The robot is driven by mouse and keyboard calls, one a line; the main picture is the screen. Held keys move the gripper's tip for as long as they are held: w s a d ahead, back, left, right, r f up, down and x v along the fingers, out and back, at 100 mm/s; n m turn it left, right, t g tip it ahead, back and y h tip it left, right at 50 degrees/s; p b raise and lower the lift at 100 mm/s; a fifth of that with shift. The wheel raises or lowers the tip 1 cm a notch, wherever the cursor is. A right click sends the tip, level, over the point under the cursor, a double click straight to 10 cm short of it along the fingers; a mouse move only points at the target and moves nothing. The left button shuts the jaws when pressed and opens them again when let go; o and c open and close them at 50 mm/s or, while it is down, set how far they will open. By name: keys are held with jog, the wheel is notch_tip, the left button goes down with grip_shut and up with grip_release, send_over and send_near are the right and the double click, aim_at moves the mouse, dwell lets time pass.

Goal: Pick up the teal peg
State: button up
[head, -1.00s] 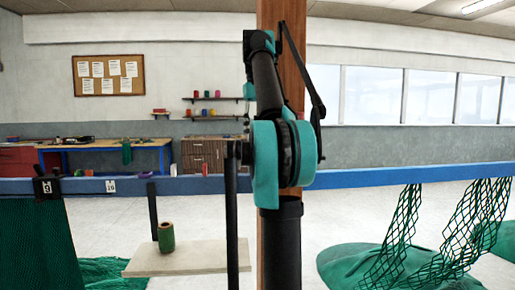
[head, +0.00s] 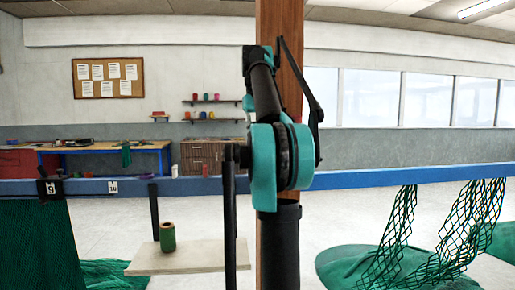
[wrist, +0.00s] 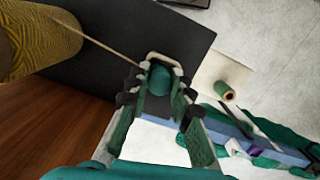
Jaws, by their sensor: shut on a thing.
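In the wrist view my gripper (wrist: 156,100) has its fingers closed around a rounded teal peg (wrist: 160,78). The peg's end shows between the fingertips, in front of a dark panel. Most of the peg's length is hidden, and I cannot tell whether it touches the panel. In the head view my arm stands in front of the wooden post, and I cannot make out the gripper or the peg there.
A large yellow-brown twine spool (wrist: 40,40) is close at upper left, with a strand running towards the fingertips. The dark panel (wrist: 105,50) lies behind. A green spool (head: 167,237) stands on a pale board (head: 205,258). A blue rail (head: 400,178) carries green nets (head: 395,240).

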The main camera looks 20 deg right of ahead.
jog(key=shift+r, duration=0.15)
jog(key=shift+s+a+r, duration=0.15)
jog(key=shift+r, duration=3.2)
jog(key=s+a, duration=1.2)
jog(key=a, duration=0.3)
jog(key=shift+s, duration=0.35)
